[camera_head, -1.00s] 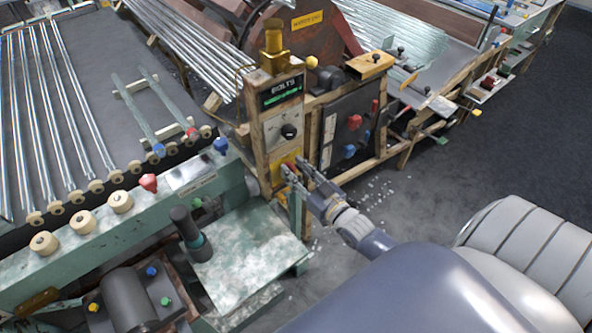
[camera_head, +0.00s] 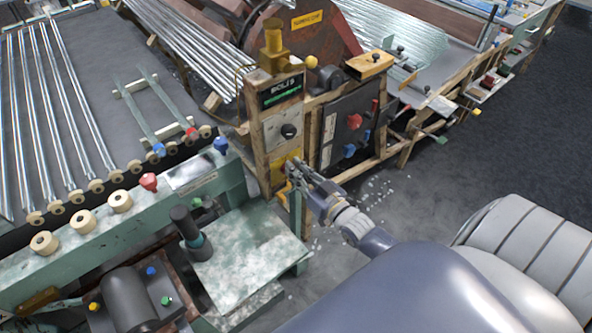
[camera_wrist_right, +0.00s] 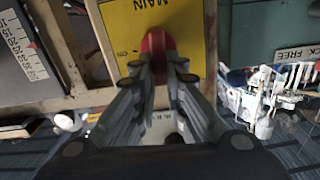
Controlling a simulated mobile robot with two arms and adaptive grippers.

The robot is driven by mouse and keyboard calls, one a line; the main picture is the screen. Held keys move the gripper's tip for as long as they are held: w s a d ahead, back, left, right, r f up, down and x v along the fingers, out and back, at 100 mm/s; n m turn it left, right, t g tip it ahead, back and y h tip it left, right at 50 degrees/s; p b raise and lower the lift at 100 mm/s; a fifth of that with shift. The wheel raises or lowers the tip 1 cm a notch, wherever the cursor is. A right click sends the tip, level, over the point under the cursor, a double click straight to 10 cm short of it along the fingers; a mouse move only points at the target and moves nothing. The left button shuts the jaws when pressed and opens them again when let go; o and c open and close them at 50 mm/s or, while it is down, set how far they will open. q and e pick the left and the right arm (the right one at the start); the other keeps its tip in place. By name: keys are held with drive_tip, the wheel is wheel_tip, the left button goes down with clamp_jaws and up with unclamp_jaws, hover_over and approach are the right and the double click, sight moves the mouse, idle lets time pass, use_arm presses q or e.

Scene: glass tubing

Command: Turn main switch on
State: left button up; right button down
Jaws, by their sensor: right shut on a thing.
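The main switch has a red handle (camera_wrist_right: 157,48) on a yellow plate (camera_wrist_right: 122,28) marked "MAIN" and "ON" in the right wrist view. In the head view the yellow plate (camera_head: 279,176) sits low on the wooden-framed control post, partly hidden by my gripper. My right gripper (camera_head: 291,172) reaches the plate from the right and is shut on the red handle. In the right wrist view its fingers (camera_wrist_right: 164,75) lie on either side of the handle and hide its lower part. My left gripper is not in view.
Above the plate are a black knob (camera_head: 289,131) and a display (camera_head: 282,91). A dark panel (camera_head: 345,134) with red and blue knobs stands to the right. A green table (camera_head: 248,252) lies in front at the left. The floor at the right (camera_head: 480,160) is clear.

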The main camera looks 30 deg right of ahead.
drive_tip(key=m+b, duration=0.1)
drive_tip(key=m, duration=0.4)
drive_tip(key=d+f+m+b, duration=0.1)
drive_tip(key=m, duration=0.5)
drive_tip(key=d+f+m+b, duration=0.1)
drive_tip(key=m+b, duration=0.1)
drive_tip(key=m, duration=0.3)
drive_tip(key=shift+w+f, duration=0.1)
drive_tip(key=shift+f, duration=0.1)
drive_tip(key=shift+m, duration=0.5)
drive_tip(key=c, duration=1.6)
unclamp_jaws()
drive_tip(key=shift+c, duration=0.2)
drive_tip(key=s+d, duration=0.1)
drive_tip(key=s, duration=1.1)
drive_tip(key=shift+f, duration=0.1)
